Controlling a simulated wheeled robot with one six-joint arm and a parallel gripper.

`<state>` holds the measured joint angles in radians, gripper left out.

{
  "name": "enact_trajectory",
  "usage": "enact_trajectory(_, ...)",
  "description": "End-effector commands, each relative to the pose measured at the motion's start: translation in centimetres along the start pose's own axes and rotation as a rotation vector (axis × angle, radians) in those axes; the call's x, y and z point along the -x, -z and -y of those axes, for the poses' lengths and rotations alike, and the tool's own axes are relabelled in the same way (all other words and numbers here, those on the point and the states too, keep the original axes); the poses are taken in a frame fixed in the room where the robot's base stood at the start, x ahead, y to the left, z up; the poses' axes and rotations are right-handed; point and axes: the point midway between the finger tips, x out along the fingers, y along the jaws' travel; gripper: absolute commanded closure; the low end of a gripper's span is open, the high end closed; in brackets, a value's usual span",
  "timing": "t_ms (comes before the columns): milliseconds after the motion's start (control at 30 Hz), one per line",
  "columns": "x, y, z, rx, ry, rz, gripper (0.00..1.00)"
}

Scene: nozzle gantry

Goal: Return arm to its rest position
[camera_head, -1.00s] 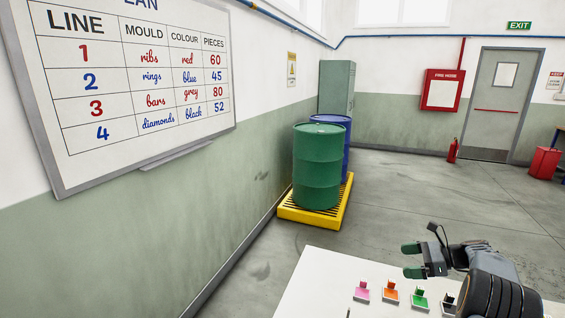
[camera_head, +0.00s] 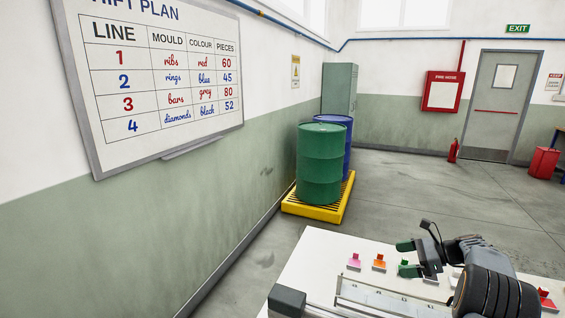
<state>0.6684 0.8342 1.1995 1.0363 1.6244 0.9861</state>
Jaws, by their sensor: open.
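My gripper (camera_head: 409,259) is at the lower right of the head view, at the end of my folded arm. Its two green-tipped fingers are apart, with nothing seen between them. It shows in front of or above the white table (camera_head: 312,262); its height over the top cannot be told. My arm hides part of the table's right side.
On the table are a pink piece (camera_head: 354,262), an orange piece (camera_head: 379,263), a green piece partly hidden by my gripper, and a red piece (camera_head: 545,299). A metal rail (camera_head: 385,297) runs along the front. Drums (camera_head: 320,165) stand on a yellow pallet (camera_head: 318,209) beyond; open floor lies right.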

Motion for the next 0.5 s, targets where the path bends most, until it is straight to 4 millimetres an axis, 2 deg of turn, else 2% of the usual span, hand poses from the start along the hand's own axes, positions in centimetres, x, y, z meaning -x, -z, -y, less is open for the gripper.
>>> enact_trajectory(267, -1.7, -2.7, -2.4, 0.132, -0.051, -0.126, 0.01)
enact_trajectory(367, -3.0, -4.2, -3.8, 0.212, -0.090, -0.190, 0.01)
enact_trajectory(500, -4.7, -6.4, -6.7, 0.359, -0.159, -0.296, 0.01)
